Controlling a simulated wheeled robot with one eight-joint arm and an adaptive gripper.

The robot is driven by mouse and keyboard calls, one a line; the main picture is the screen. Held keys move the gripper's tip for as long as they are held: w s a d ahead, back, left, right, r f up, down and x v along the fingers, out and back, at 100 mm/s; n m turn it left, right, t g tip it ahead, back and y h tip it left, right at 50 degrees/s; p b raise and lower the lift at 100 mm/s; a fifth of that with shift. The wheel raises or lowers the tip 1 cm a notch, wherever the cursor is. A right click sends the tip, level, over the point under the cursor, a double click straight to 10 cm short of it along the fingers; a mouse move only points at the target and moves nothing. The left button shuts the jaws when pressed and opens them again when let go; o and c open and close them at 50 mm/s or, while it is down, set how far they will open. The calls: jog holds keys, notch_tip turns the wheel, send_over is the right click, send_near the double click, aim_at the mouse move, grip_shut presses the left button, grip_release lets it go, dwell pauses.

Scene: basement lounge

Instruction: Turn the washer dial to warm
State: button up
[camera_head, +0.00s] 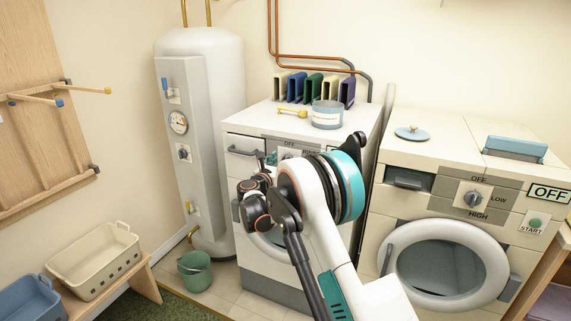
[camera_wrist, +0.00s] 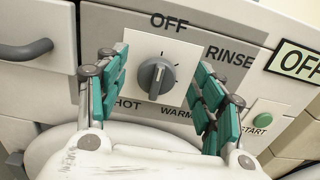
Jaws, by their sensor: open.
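The dial's ridge stands roughly upright; I cannot tell for sure which end is the pointer. My gripper (camera_wrist: 160,68) is open, with teal-padded fingers on both sides of the dial and visible gaps between.
A green START button (camera_wrist: 264,118) and an OFF display (camera_wrist: 300,63) lie right of the dial; a drawer handle (camera_wrist: 25,50) is left. A second machine (camera_head: 440,215) stands at right, a water heater (camera_head: 215,130) at left.

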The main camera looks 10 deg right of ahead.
jog(key=shift+x, duration=1.2)
jog(key=c, duration=1)
